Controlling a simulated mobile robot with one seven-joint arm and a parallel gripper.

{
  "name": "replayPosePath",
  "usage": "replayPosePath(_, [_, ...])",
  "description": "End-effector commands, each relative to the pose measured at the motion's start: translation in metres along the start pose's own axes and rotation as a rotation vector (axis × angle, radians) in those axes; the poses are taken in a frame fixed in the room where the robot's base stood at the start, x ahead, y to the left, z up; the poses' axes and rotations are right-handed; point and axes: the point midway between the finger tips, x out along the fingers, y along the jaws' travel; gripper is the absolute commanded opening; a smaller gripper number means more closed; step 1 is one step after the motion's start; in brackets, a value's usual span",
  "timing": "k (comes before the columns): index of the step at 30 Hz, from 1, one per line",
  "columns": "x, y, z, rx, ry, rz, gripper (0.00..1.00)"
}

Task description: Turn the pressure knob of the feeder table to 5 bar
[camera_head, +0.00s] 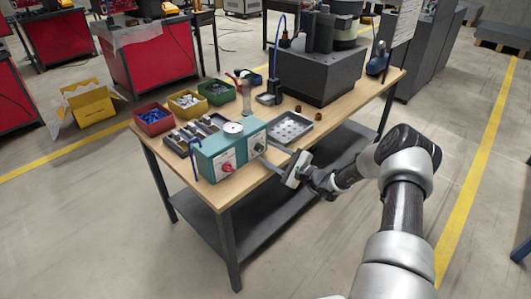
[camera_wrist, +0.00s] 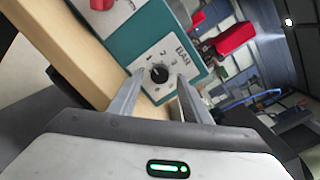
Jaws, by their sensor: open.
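The teal feeder control box (camera_head: 212,153) stands at the front edge of the wooden table, with a round white gauge (camera_head: 233,128) on top. In the wrist view the black pressure knob (camera_wrist: 159,74) sits on a white dial plate (camera_wrist: 168,58) marked BAR. The knob's pointer and the small numbers are too small to read surely. My gripper (camera_head: 268,155) is open in front of the box's right part. In the wrist view its fingers (camera_wrist: 160,82) lie either side of the knob, with gaps visible; contact cannot be confirmed. The knob is hard to see in the head view.
A red knob (camera_head: 227,168) is on the box's left part. A grey tray (camera_head: 308,129) with pale round parts lies behind my gripper. Red (camera_head: 154,118), yellow (camera_head: 187,102) and green (camera_head: 217,92) bins and a dark bowl-feeder base (camera_head: 318,73) stand behind. The floor right of the table is clear.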

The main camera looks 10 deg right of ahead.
Motion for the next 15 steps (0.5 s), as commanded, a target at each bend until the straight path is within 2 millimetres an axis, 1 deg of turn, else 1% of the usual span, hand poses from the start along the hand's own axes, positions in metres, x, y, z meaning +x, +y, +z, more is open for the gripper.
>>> replayPosePath(1, [0.007,0.001,0.0,-0.001,-0.001,0.001,0.44])
replayPosePath(6, [0.019,0.0,0.0,0.0,0.001,0.0,0.44])
replayPosePath(15, [0.02,0.0,0.0,0.0,0.001,0.0,0.44])
